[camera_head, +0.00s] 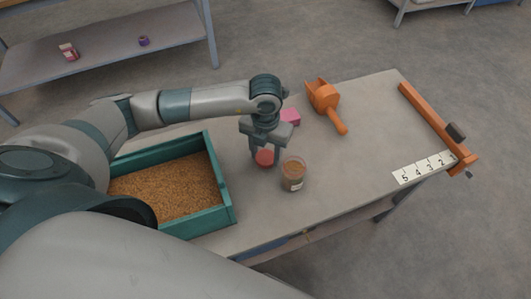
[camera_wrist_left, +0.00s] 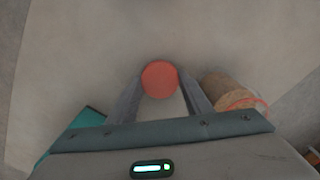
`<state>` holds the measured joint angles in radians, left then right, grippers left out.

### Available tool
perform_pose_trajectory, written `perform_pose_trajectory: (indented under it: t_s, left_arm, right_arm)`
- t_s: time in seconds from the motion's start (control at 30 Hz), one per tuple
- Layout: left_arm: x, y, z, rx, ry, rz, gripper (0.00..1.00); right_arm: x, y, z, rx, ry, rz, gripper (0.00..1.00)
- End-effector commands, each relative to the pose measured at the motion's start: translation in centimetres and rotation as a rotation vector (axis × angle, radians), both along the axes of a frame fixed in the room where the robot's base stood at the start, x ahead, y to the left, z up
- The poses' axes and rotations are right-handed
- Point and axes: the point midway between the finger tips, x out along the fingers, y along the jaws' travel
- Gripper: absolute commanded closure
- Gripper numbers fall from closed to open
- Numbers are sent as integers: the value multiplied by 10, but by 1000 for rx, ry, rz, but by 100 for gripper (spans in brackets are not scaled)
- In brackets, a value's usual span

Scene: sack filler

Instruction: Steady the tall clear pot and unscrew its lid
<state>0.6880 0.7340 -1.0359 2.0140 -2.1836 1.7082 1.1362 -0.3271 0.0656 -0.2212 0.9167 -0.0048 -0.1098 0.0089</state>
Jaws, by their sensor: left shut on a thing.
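My left gripper (camera_head: 263,150) points down over the table and is shut on a round red lid (camera_head: 264,158). In the left wrist view the lid (camera_wrist_left: 160,79) sits between the fingertips (camera_wrist_left: 160,82). The clear pot (camera_head: 293,174) stands upright on the table just right of the lid, with brown contents, a pale label and a reddish rim. The pot also shows in the left wrist view (camera_wrist_left: 227,90), to the right of the fingers and apart from the lid. I cannot tell whether the lid touches the table. My right gripper is not in view.
A teal bin (camera_head: 226,200) of brown grain stands left of the gripper. A pink block (camera_head: 290,116) and an orange scoop (camera_head: 324,99) lie behind the pot. An orange bar (camera_head: 428,112) and a numbered strip (camera_head: 424,167) lie at the right. The table between pot and strip is clear.

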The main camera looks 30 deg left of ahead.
Motion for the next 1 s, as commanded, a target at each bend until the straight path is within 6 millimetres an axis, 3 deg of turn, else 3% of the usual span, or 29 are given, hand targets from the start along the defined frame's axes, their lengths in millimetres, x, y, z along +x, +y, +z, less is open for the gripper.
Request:
perform_pose_trajectory:
  t_s: [0.2,0.73,0.77,0.8,0.83,1.0]
  left_arm:
    - [0,0,-7,0,-2,-2,82]
    - [0,0,-10,0,-1,-1,82]
    - [0,0,-10,0,-1,-1,50]
    - [0,0,-10,0,-1,-1,41]
    - [0,0,-10,0,-1,-1,36]
    - [0,0,-10,0,-1,-1,36]
  right_arm:
    - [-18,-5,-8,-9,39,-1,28]
    - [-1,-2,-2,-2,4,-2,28]
    - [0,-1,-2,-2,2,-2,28]
    - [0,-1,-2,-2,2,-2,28]
    - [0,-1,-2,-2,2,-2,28]
    - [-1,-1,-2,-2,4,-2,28]
